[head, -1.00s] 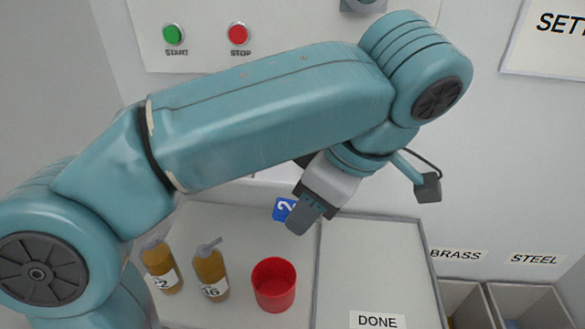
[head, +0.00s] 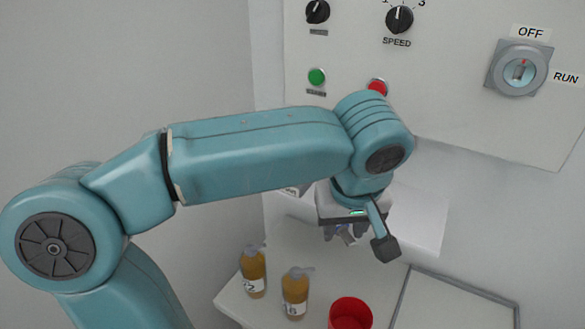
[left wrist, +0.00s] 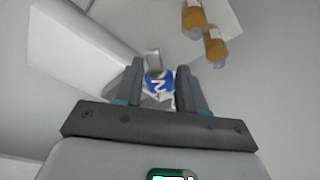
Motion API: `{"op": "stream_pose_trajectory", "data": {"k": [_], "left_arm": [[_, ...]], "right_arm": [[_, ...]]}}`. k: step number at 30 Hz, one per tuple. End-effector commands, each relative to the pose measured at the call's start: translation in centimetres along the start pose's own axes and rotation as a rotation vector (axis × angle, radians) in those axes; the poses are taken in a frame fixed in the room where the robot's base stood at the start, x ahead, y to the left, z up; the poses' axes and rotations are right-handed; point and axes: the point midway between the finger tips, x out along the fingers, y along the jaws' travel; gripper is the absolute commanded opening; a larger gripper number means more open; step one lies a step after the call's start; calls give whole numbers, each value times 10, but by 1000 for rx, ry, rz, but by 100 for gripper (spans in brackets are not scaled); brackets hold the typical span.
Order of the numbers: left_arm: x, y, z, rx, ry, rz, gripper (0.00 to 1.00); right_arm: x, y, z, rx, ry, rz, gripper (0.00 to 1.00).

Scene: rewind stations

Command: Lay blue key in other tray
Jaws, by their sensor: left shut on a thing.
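My left gripper (head: 346,236) is shut on the blue key, holding it in the air over the back of the bench. In the head view the key is mostly hidden by the gripper. In the left wrist view the blue key (left wrist: 159,83) shows its blue tag with a white 2 between the two fingers, with a grey metal part beyond it. A tray (head: 455,303) with a raised grey edge lies at the lower right of the head view, partly cut off. My right gripper is not in view.
Two amber bottles (head: 253,273) (head: 295,294) stand on the white bench, beside a red cup (head: 350,313). A white panel behind carries a green button (head: 317,77), a red button (head: 377,87), knobs and an OFF/RUN switch (head: 518,70).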

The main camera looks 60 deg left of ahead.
Motion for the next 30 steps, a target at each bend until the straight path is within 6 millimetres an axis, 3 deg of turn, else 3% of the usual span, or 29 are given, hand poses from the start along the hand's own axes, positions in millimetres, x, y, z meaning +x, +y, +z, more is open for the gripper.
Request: {"op": "stream_pose_trajectory", "data": {"k": [3,6,11,21,30], "left_arm": [[-11,-33,-21,-113,-9,-27,11],[-14,-45,-30,-165,-17,-38,11],[-7,-49,-50,-188,-29,-42,11],[19,-58,-146,-186,-28,-43,11],[38,-62,-214,-181,-28,-40,11]], "right_arm": [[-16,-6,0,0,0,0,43],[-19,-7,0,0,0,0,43],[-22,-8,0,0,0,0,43],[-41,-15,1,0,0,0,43],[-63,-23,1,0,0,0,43]]}}
